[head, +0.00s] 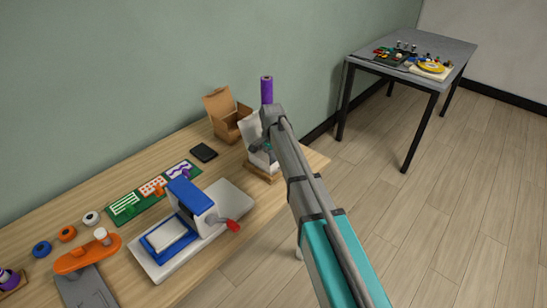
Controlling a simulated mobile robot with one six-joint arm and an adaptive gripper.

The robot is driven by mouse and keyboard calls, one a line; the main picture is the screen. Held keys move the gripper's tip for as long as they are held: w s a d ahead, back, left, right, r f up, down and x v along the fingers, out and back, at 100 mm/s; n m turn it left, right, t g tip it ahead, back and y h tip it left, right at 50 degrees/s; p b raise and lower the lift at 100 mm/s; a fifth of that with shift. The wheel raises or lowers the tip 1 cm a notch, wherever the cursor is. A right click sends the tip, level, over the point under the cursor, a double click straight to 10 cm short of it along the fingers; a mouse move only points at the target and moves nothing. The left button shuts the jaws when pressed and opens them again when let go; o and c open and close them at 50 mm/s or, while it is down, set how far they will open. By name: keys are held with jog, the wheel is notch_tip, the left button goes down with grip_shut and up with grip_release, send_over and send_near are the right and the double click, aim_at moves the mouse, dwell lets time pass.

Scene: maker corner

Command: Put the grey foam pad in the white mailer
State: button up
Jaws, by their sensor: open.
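A dark grey, flat pad (204,152) lies on the wooden table, left of my gripper; it looks like the foam pad. The white mailer (250,127) stands upright in a wooden holder (263,174) near the table's right end, partly hidden by my arm. My gripper (261,152) is open, in front of the mailer in the picture. Its fingertips are small and partly hidden, and nothing shows between them. I cannot tell whether it touches the mailer.
An open cardboard box (228,122) stands behind the pad. A blue and white press (188,215) with a red handle, a green board (125,207) and several tape rolls (67,234) fill the table's left and middle. A grey table (437,47) stands far right.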

aim_at(272, 157)
jog(key=shift+r, duration=0.15)
notch_tip(272, 157, up, 12)
jog(key=p, duration=1.2)
dwell(0.8)
jog(key=s+d+n, duration=0.7)
jog(key=s+d, duration=1.6)
jog(key=s, duration=0.2)
jog(key=shift+s+d+n, duration=0.25)
jog(key=shift+s+n, duration=0.05)
jog(key=shift+s, duration=0.1)
